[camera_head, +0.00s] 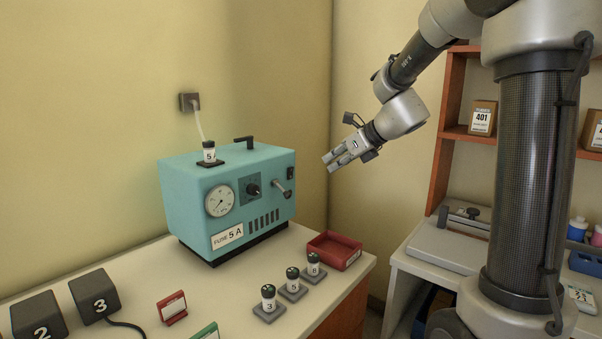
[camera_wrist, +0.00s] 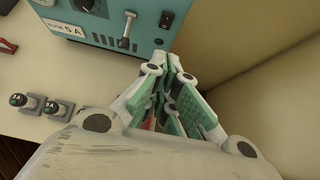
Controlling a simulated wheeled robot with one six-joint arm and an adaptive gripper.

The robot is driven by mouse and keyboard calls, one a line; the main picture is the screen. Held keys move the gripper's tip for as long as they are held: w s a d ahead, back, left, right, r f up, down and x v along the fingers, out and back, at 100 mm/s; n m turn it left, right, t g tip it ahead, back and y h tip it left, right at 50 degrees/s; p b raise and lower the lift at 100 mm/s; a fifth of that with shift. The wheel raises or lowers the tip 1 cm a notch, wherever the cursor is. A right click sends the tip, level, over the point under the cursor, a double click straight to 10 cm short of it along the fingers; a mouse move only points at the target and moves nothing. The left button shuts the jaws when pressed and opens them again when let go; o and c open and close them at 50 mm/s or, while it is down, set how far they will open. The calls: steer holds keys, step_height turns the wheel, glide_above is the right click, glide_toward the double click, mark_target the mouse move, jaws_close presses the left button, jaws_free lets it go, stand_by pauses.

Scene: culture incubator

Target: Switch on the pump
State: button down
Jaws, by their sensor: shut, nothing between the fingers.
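The teal pump box (camera_head: 195,190) stands on the left bench, with a round gauge (camera_head: 219,200), a dark knob (camera_head: 254,190), a lever (camera_head: 281,187) and a black rocker switch (camera_head: 290,174) on its front. The switch (camera_wrist: 166,20) and the lever (camera_wrist: 127,32) also show in the wrist view. I cannot tell the switch's position. A label on the front reads "FUSE 5 A". My gripper (camera_head: 330,162) is shut and empty, in the air to the right of the box, a little above the switch's height and apart from it.
A fuse marked 5 (camera_head: 209,152) sits on top of the box, with a cord to the wall socket (camera_head: 189,102). Several fuses (camera_head: 293,282), a red tray (camera_head: 335,250) and dark numbered blocks (camera_head: 95,294) are on the bench. A wooden shelf (camera_head: 450,95) stands at right.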

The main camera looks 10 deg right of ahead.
glide_toward(291, 174)
steer(key=shift+s+f+x, duration=0.3)
steer(key=shift+f+x, duration=0.15)
steer(key=shift+x, duration=2.4)
steer(key=shift+d, duration=0.2)
steer(key=shift+a+r, duration=0.1)
steer(key=shift+w+a+r, duration=0.2)
steer(key=shift+w, duration=0.15)
